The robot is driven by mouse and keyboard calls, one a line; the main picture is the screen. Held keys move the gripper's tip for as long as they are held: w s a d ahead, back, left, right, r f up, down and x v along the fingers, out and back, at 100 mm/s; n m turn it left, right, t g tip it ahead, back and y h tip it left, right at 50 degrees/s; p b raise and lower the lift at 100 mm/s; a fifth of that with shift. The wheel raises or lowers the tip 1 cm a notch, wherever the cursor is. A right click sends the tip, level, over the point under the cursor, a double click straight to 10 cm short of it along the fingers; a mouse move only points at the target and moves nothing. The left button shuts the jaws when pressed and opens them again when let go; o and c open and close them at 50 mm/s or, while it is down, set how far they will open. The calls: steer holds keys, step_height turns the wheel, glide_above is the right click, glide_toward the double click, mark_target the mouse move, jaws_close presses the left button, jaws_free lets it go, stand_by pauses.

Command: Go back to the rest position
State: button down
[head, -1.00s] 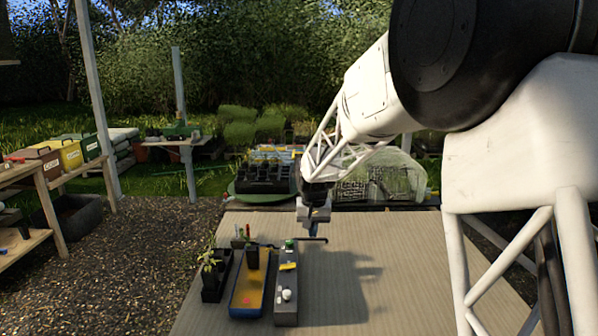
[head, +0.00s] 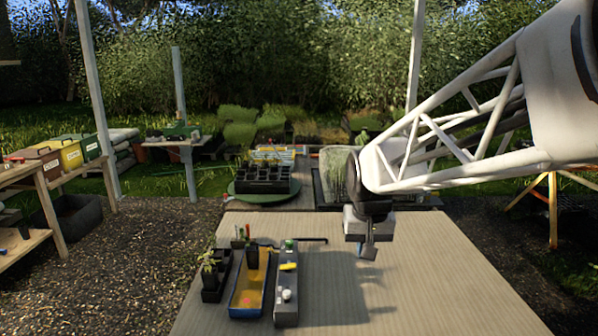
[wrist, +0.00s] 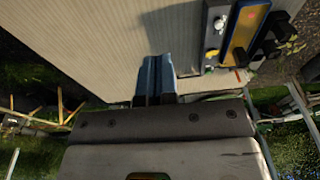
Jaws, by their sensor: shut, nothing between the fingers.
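My gripper (head: 366,248) hangs above the right middle of the ribbed table (head: 430,290), to the right of the row of trays and clear of them. In the wrist view its two blue-grey fingers (wrist: 156,78) are together with nothing between them. The table surface also shows in the wrist view (wrist: 85,45). A shadow of my arm falls on the table below the gripper.
On the table's left stand a dark pot with a seedling (head: 210,268), a blue-rimmed tray with orange-brown contents (head: 246,298) and a grey box with knobs (head: 287,306). A black rod (head: 310,240) lies behind them. A black cell tray (head: 262,178) stands further back. The table's right side is clear.

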steer(key=s+d+f, duration=0.1)
steer(key=s+d, duration=0.1)
steer(key=s, duration=0.9)
steer(key=s+d+f, duration=0.1)
steer(key=s+d, duration=0.2)
steer(key=s, duration=0.9)
steer(key=shift+s+f+t, duration=0.2)
steer(key=shift+t, duration=0.2)
